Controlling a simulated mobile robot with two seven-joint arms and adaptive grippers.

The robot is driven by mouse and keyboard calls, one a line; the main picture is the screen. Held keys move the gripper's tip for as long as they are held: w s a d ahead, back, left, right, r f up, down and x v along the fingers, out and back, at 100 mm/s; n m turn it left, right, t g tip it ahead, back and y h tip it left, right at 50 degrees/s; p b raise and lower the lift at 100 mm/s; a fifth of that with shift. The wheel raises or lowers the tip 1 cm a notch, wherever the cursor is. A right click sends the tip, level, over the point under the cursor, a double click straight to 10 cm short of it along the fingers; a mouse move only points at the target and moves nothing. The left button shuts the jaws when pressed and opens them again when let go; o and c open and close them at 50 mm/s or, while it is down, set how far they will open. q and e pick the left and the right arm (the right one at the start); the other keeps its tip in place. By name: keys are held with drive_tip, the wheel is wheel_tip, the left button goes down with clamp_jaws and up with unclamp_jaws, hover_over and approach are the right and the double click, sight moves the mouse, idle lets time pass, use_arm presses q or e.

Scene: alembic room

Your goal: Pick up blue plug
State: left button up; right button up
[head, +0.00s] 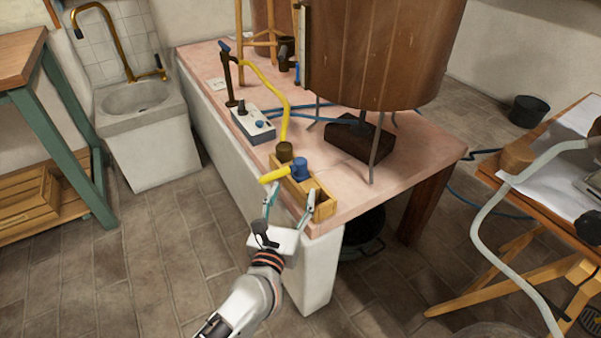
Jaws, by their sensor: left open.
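A blue plug (300,169) stands in a small wooden tray (325,207) at the front corner of the pink-topped table. A short yellow piece (274,175) lies just left of it, and a dark brown stopper (285,151) is at the tray's back end. My left gripper (292,190) is open at the tray's near side, its teal-tipped fingers spread apart below the plug in the picture. I see nothing between the fingers. I cannot tell how far they are from the plug. My right gripper is not in view.
On the pink table (425,150) are a grey control box (250,124), a yellow hose (281,95), a dark block (352,139) and a large wooden vessel (380,50) on thin legs. A stone sink (137,97) stands left. A wooden trestle table with a grey tube (489,215) is right.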

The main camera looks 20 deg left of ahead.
sight(298, 175)
use_arm(q)
drive_tip(key=w, duration=0.4)
drive_tip(key=w+a, duration=0.1)
drive_tip(key=w, duration=0.1)
drive_tip(key=shift+w+f+b, duration=0.15)
drive_tip(key=shift+w+b, duration=0.1)
drive_tip(key=shift+b, duration=0.1)
drive_tip(key=shift+w+a, duration=0.15)
drive_tip(key=shift+w, duration=0.5)
drive_tip(key=c, duration=1.2)
